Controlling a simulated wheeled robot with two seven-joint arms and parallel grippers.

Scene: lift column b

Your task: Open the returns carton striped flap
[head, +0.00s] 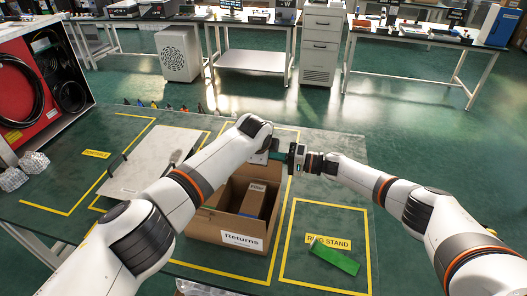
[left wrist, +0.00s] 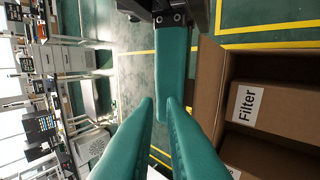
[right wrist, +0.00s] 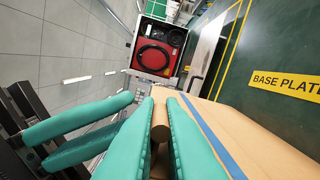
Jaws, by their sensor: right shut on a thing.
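The returns carton (head: 211,231) stands open-topped on the bench, its white Returns label facing front. My right gripper (head: 286,160) is at its far right corner. In the right wrist view its teal fingers (right wrist: 160,102) are closed around a rounded brown piece (right wrist: 160,122), seemingly part of the flap. Cardboard with a blue stripe (right wrist: 232,130), the striped flap, lies beside the right finger.
A box labelled Filter (left wrist: 270,105) is inside the carton. A green strip (head: 335,258) lies on the bench in the yellow-outlined area at right. A pale plate (head: 140,165) with black handles lies left of the carton. A red-lined case (head: 40,75) stands at far left.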

